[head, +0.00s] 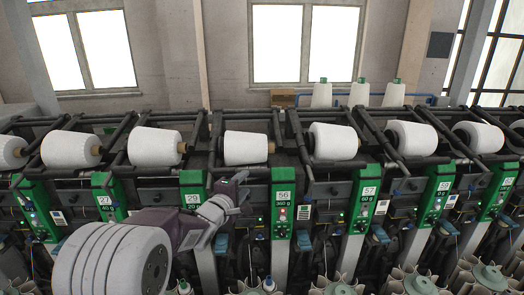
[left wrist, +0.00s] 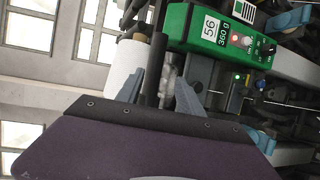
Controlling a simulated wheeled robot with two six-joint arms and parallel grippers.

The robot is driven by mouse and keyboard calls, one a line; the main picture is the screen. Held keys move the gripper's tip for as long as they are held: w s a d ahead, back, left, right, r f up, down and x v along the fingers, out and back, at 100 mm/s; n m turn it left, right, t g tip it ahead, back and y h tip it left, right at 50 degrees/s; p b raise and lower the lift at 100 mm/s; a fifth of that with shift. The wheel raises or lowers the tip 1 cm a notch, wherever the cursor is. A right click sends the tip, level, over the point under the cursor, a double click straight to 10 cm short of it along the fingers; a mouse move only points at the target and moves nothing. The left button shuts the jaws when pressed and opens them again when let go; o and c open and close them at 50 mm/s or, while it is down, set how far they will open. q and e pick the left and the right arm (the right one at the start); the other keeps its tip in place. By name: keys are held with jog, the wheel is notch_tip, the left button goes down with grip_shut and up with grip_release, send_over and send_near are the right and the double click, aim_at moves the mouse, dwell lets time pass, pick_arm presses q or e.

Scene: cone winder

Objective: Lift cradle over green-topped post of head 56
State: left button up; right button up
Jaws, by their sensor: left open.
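The green-topped post of head 56 (head: 282,205) stands right of centre; its label and lit red button also show in the left wrist view (left wrist: 215,32). A white cone (head: 246,148) lies in the dark cradle (head: 276,128) up and left of this post; the cone is partly visible in the left wrist view (left wrist: 124,62). My left gripper (head: 241,186) is just below the cone, left of the post. In the wrist view, its fingers (left wrist: 160,80) are apart, with a dark bar and a grey part showing between them. I cannot tell whether they touch. My right gripper is not in view.
Several white cones (head: 359,94) stand upright behind the machine. Spindly holders (head: 338,284) line the lower front.

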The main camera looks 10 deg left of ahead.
aim_at(251, 172)
pick_arm(q)
jog(key=w+p, duration=0.1)
jog(key=w, duration=0.1)
jog(key=w+p, duration=0.1)
jog(key=w, duration=0.2)
jog(key=w+d+p, duration=0.1)
jog(key=w, duration=0.1)
jog(key=shift+w+f, duration=0.2)
jog(key=shift+w, duration=0.05)
jog(key=shift+w+f, duration=0.1)
jog(key=shift+w, duration=0.15)
jog(key=shift+s+a+r, duration=0.1)
jog(key=shift+s+r, duration=0.15)
jog(key=shift+s, duration=0.25)
jog(key=shift+s+a+r, duration=0.1)
jog(key=shift+s+r, duration=0.15)
jog(key=shift+s, duration=0.2)
jog(key=shift+c, duration=0.3)
jog(key=shift+w+d+f, duration=0.1)
jog(key=shift+w, duration=0.15)
grip_shut()
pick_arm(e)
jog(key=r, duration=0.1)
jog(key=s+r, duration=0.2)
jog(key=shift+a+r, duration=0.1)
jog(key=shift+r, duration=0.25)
pick_arm(q)
jog(key=shift+r, duration=0.25)
